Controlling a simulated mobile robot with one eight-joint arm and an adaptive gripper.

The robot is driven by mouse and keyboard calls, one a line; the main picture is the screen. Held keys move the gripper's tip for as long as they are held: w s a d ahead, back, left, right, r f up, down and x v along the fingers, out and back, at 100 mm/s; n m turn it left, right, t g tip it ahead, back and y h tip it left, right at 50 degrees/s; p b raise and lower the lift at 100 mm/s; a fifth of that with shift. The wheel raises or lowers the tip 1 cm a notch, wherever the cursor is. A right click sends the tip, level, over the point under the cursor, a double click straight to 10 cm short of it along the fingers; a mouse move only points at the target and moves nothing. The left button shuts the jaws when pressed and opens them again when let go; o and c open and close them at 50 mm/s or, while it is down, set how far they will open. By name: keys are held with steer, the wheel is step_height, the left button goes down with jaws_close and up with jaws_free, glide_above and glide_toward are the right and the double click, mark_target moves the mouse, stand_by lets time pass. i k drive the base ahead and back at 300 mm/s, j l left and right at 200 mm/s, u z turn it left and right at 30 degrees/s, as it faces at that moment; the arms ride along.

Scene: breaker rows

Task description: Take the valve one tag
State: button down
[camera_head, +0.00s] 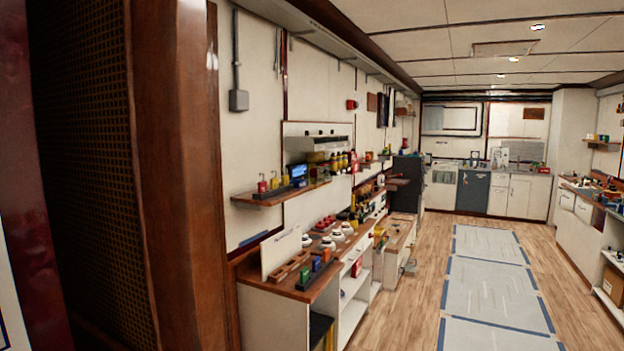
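I cannot make out a valve one tag in the head view; the small items on the shelves and counters are too far off to read. A wall shelf (284,191) on the left holds small red and yellow items (273,182) and a dark rack with a blue part. Below it, a wood-topped counter (290,287) holds several small coloured blocks (318,262) and white round pieces (336,236). A blank white board (284,251) stands at the counter's back. My gripper is not in view.
A brown wooden post (180,180) and dark mesh panel (95,150) fill the near left. Grey mats with blue borders (488,287) lie on the open wood floor. Cabinets (510,194) close the far end. A cluttered counter (590,222) runs along the right.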

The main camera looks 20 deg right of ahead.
mark_target(274, 182)
steer(key=i+l+z, duration=0.1)
steer(key=i+l, duration=0.5)
steer(key=l, duration=0.2)
steer(key=i+l+z, duration=0.15)
steer(key=i+l, duration=0.45)
steer(key=l, duration=0.15)
steer(key=i+j, duration=0.55)
steer(key=i+j+z, duration=0.1)
steer(key=i+j, duration=0.4)
steer(key=j, duration=0.15)
steer(key=i+j+z, duration=0.1)
steer(key=i+j, duration=0.45)
